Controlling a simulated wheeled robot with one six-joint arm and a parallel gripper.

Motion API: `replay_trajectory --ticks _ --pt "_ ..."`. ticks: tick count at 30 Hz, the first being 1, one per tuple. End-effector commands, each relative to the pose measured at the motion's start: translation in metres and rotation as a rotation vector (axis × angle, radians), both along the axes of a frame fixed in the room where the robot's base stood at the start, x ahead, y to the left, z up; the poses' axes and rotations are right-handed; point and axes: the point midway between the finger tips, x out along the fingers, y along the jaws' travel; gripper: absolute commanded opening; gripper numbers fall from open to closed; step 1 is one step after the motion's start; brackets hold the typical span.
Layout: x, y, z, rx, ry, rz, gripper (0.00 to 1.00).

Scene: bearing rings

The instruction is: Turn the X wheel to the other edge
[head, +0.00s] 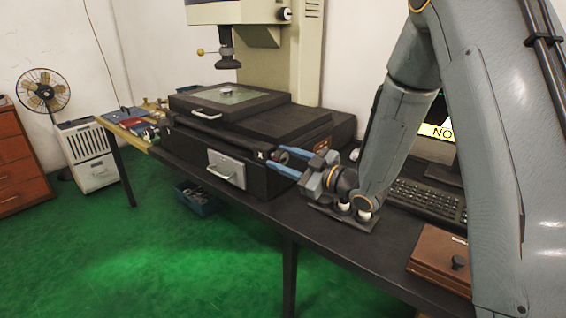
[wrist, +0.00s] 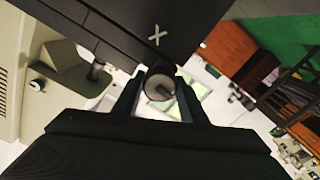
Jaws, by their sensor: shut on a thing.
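The X wheel (wrist: 159,86) is a round grey knob on the side of the black measuring machine, just by a white X mark (wrist: 157,33) in the wrist view. My gripper (wrist: 158,98) is shut on the wheel, with one finger on each side of its rim. A dark slot or mark shows on the wheel's face. In the head view my gripper (head: 284,163) reaches from the right to the machine's right side, and its blue fingers largely hide the wheel. The machine's stage (head: 230,100) with a glass plate sits on top of the black base.
A keyboard (head: 425,198) and a monitor (head: 438,130) stand right of my gripper, partly behind my arm. A brown box (head: 440,262) lies at the table's front right. A blue bin (head: 198,197) is under the table. The green floor in front is clear.

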Motion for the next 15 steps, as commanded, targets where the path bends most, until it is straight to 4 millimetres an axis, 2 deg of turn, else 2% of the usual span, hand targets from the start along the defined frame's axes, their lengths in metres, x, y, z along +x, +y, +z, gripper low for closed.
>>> replay_trajectory --ticks 15 --pt "-0.0002 0.0000 0.0001 -0.088 -0.114 0.000 0.16"
